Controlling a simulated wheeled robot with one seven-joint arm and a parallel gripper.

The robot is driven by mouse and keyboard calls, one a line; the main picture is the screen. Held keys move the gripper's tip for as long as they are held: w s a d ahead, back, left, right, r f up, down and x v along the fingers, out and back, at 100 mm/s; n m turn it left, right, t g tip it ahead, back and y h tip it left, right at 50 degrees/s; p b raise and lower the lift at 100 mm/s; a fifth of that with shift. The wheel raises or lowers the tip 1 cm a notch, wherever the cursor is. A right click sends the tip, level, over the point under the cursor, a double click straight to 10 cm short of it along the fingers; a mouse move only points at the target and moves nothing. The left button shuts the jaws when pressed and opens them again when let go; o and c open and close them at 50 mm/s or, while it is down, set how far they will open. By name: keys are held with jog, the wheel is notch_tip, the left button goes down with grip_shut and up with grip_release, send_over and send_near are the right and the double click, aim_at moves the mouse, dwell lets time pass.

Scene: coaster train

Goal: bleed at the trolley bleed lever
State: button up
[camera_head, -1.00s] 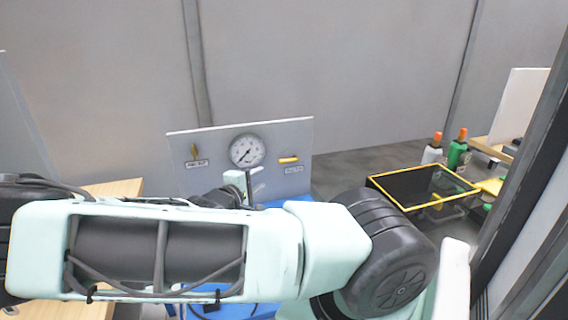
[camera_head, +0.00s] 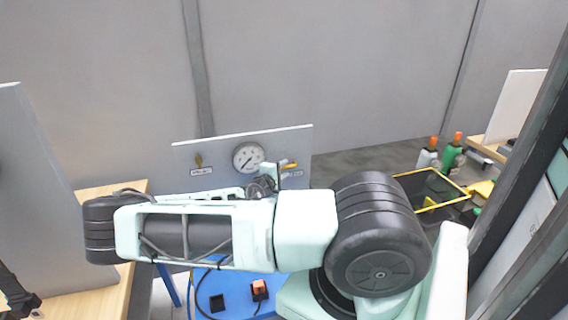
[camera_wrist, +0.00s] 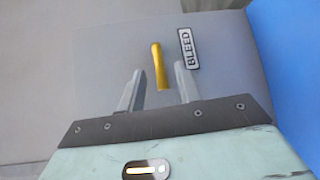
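In the wrist view, the yellow lever (camera_wrist: 159,66) stands beside a plate reading BLEED (camera_wrist: 188,48). My gripper (camera_wrist: 159,70) is open, its two fingers on either side of the lever's line, with a gap on each side. Whether the fingertips reach the lever's depth is unclear. In the head view my gripper is mostly hidden behind my arm.
The blue trolley top (camera_head: 235,292) carries a black square and an orange-topped piece (camera_head: 259,288). A yellow-rimmed black bin (camera_head: 432,205) and bottles (camera_head: 451,153) stand at right. A grey panel (camera_head: 40,190) stands at left.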

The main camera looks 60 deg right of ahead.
jog(key=shift+d+f, duration=0.15)
jog(key=shift+d, duration=0.4)
grip_shut()
